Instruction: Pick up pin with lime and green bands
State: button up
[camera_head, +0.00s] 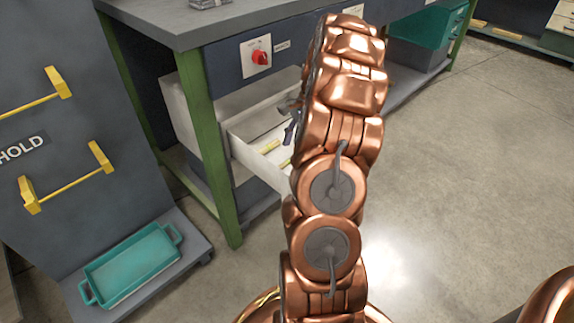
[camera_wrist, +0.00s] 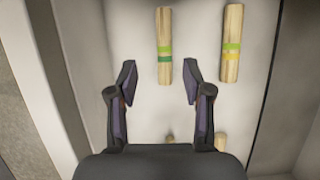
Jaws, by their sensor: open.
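The pin with lime and green bands (camera_wrist: 164,28) is a pale wooden stick lying lengthwise in a white drawer, at the upper middle of the wrist view. Its lime band is above its green band. In the head view my gripper (camera_head: 292,122) is mostly hidden behind my arm, over the open drawer (camera_head: 240,145). I cannot tell its height above the drawer floor.
Another wooden pin (camera_wrist: 232,25), with lime and yellow bands, lies to the right. Two more wooden ends show near my gripper's base, partly hidden. Drawer walls stand close on both sides. A red knob (camera_head: 260,57) is on the bench front; a teal tray (camera_head: 132,265) sits lower left.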

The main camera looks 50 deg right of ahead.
aim_at(288, 160)
jog(key=b+x, duration=0.1)
jog(key=x, duration=0.2)
jog(key=b+x, duration=0.1)
jog(key=x, duration=0.1)
jog(key=shift+w+f+b, duration=0.15)
jog(key=shift+w+b, duration=0.1)
jog(key=shift+b, duration=0.1)
jog(key=c, duration=0.9)
